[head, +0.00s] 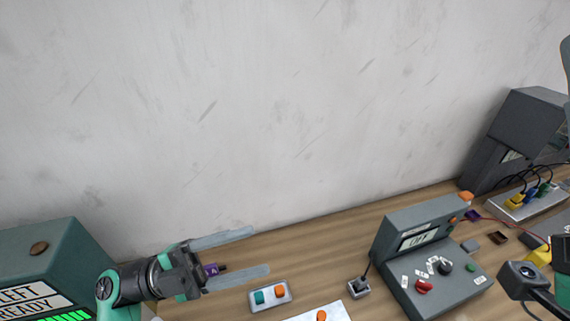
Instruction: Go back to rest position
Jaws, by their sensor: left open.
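My left gripper (240,256) comes in from the left in the head view, over the wooden table. Its two long grey fingers point right and stand wide apart. A small purple piece (211,269) marked with a letter shows near the base of the fingers; I cannot tell whether it is part of the gripper or behind it. Nothing is clamped between the fingertips. My right gripper is not clearly in view.
A panel with a teal and an orange button (270,295) lies just right of the left gripper. A grey control console (428,262) stands at right. A green-grey box (42,262) stands at left. A power strip (524,204) with cables lies far right. A bare wall rises behind.

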